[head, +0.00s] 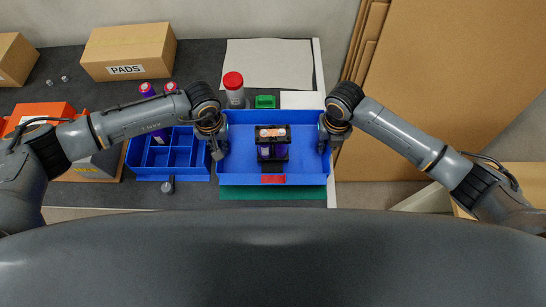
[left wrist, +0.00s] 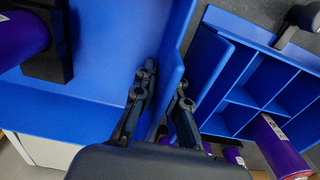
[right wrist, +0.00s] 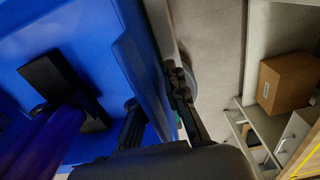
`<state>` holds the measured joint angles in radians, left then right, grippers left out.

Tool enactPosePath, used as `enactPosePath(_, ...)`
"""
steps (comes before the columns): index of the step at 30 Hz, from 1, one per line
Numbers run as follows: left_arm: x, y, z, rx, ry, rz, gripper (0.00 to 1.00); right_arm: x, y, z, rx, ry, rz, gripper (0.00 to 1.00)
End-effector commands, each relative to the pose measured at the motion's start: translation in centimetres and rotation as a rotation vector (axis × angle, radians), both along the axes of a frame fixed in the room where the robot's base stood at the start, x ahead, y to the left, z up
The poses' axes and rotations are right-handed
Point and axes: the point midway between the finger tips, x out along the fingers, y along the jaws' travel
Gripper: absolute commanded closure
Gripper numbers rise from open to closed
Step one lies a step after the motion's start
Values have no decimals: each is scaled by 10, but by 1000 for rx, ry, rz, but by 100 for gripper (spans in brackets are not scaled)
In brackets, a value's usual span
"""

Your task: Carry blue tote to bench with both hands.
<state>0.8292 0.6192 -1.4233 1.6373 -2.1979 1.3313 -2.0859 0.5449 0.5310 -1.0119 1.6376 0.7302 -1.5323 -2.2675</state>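The blue tote (head: 235,165) is level at the bench's right end, above or on a green mat (head: 272,193); I cannot tell whether it touches. Inside it stands a black holder (head: 272,132) with purple cylinders, and a red label shows at its front. My left gripper (head: 218,142) is at the tote's left wall; in the left wrist view its fingers (left wrist: 165,92) pinch that wall from both sides. My right gripper (head: 325,138) is at the right wall; in the right wrist view its fingers (right wrist: 153,92) straddle and clamp that wall.
A blue divided bin (head: 165,158) stands close left of the tote. Behind are a red-capped jar (head: 234,90), a green block (head: 265,101) and a white sheet (head: 268,63). A PADS box (head: 128,50) is at back left. Cardboard sheets (head: 450,80) stand right of the bench edge.

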Motion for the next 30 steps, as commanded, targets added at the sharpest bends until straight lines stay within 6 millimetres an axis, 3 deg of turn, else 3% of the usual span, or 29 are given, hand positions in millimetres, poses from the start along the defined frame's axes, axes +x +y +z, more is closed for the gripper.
enactPosePath(14,0,-3,11,-6,-2,-3,72,-1,3,1,5,0,3,72)
enactPosePath(24,1,-2,79,-4,-4,-3,72,-1,3,1,6,0,4,72)
enactPosePath(30,1,-2,110,-3,-2,-1,72,-1,3,1,6,0,4,72)
